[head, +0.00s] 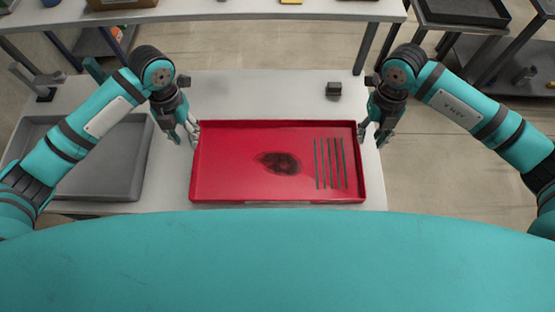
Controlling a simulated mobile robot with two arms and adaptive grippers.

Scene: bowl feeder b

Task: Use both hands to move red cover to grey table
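The red cover (235,180) is a shallow red rectangular tray shape with a raised rim. It has a dark patch in its middle and several dark slots at its right. It lies flat on a light grey table (260,95) in front of me. My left gripper (187,136) is at the cover's left rim, fingers pointing down and apart. My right gripper (371,136) is at the right rim in the same pose, fingers apart. Whether either gripper touches the rim is too small to tell.
A grey tray (110,178) lies left of the cover. A small dark block (333,89) sits behind the cover. A long pale table (240,12) stands at the back, with a box (122,3) on it. A dark-topped stand (465,12) is at the back right. Bare floor shows at right.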

